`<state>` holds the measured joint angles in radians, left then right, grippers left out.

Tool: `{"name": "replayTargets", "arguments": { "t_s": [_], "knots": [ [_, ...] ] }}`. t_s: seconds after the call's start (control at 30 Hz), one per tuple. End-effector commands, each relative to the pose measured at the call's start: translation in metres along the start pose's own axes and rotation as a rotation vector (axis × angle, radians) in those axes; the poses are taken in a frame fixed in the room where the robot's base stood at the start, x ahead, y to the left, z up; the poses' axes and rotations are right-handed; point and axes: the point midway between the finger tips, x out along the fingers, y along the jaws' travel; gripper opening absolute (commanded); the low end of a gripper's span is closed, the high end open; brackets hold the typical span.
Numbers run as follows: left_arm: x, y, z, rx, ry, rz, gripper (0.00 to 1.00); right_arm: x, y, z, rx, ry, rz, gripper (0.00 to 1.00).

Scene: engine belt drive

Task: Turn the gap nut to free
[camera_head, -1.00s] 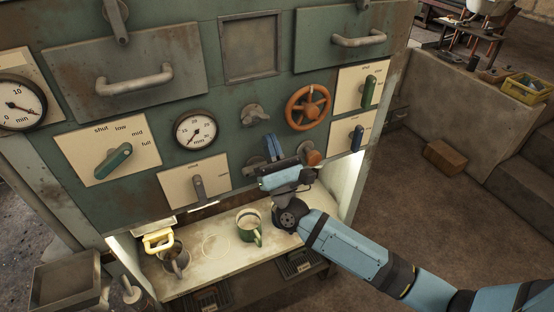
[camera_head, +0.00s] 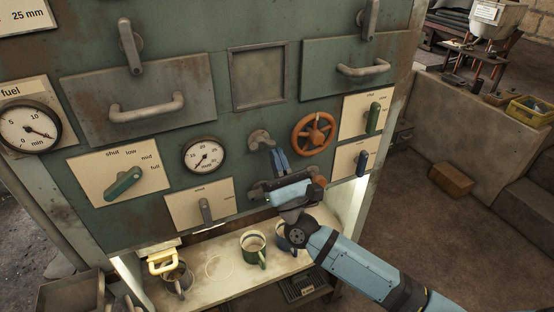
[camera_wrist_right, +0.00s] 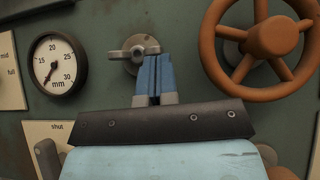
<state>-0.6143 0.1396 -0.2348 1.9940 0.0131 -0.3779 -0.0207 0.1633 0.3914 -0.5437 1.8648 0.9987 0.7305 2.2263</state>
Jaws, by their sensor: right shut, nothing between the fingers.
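The gap nut is a grey metal wing nut (camera_head: 260,139) on the green panel, between the mm gauge (camera_head: 203,155) and the orange handwheel. In the right wrist view the nut (camera_wrist_right: 128,52) has its wings roughly level. My right gripper (camera_head: 276,151) has its blue fingers together, with nothing between them. In the wrist view the closed fingertips (camera_wrist_right: 152,57) overlap the nut's right wing and lower right side; I cannot tell whether they touch. The mm gauge (camera_wrist_right: 55,64) has its needle pointing to the lower left. My left gripper is not in view.
The orange handwheel (camera_head: 314,133) is close on the right of the fingers. An orange knob (camera_head: 320,181) is partly hidden by my gripper. A lever plate (camera_head: 185,210) is at lower left. Below, a lit shelf (camera_head: 222,286) holds a green mug (camera_head: 253,246) and other mugs.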

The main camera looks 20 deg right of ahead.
Motion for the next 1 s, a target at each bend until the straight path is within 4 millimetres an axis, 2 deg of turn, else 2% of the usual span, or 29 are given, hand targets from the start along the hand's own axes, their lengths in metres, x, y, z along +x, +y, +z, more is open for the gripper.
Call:
{"name": "replayTargets", "arguments": {
  "t_s": [0.57,1.0],
  "knots": [
    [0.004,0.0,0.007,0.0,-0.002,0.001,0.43,0.002,-0.004,0.002,-0.083,-0.001,0.083,0.0],
    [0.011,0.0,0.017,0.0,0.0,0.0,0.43,0.01,-0.011,0.01,-0.327,-0.003,0.326,0.0]
  ]
}}
